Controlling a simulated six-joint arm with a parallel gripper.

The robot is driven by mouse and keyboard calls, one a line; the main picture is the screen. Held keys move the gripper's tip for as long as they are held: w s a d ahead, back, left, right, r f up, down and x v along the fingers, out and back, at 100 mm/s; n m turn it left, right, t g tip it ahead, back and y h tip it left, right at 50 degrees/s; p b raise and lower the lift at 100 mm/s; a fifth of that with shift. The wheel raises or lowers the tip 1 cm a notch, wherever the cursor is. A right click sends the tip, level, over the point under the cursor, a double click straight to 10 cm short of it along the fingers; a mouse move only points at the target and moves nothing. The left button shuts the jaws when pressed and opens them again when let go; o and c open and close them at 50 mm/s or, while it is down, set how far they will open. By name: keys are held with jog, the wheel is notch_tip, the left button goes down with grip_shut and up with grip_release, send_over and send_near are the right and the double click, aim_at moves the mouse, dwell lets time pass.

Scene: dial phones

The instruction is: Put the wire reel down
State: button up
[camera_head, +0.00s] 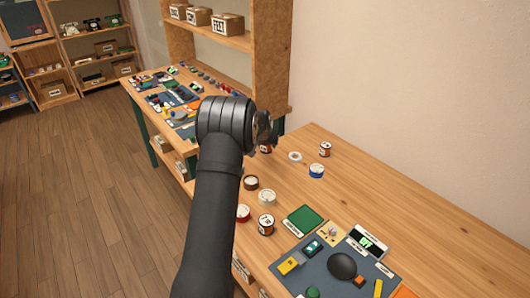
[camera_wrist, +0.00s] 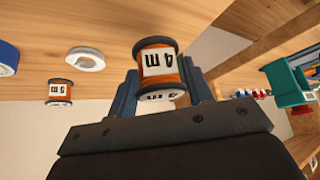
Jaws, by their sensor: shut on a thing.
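My gripper (camera_wrist: 160,74) is shut on an orange wire reel (camera_wrist: 158,60) with dark end discs and a white "4 m" label. One finger is on each side of the reel. In the head view the held reel (camera_head: 265,150) shows just below my gripper (camera_head: 266,136), over the far left part of the near wooden table (camera_head: 420,205). My wrist hides part of it there. I cannot tell whether the reel touches the table.
A second reel (camera_head: 325,149), a white tape roll (camera_head: 295,157) and a blue tape roll (camera_head: 317,171) stand right of the held reel. Several rolls and a reel (camera_head: 266,224) stand nearer. A green mat (camera_head: 303,220) and a dark board (camera_head: 320,273) lie at the front.

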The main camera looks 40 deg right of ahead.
aim_at(265, 151)
jog(key=shift+w+f, duration=0.15)
jog(key=shift+w, duration=0.15)
jog(key=shift+a+f, duration=0.1)
jog(key=shift+f, duration=1.9)
jog(key=shift+f, duration=0.1)
jog(key=o, duration=1)
jog(key=shift+r, duration=0.25)
jog(key=v, duration=1.1)
jog(key=shift+s+a+r, duration=0.2)
jog(key=shift+r, duration=0.1)
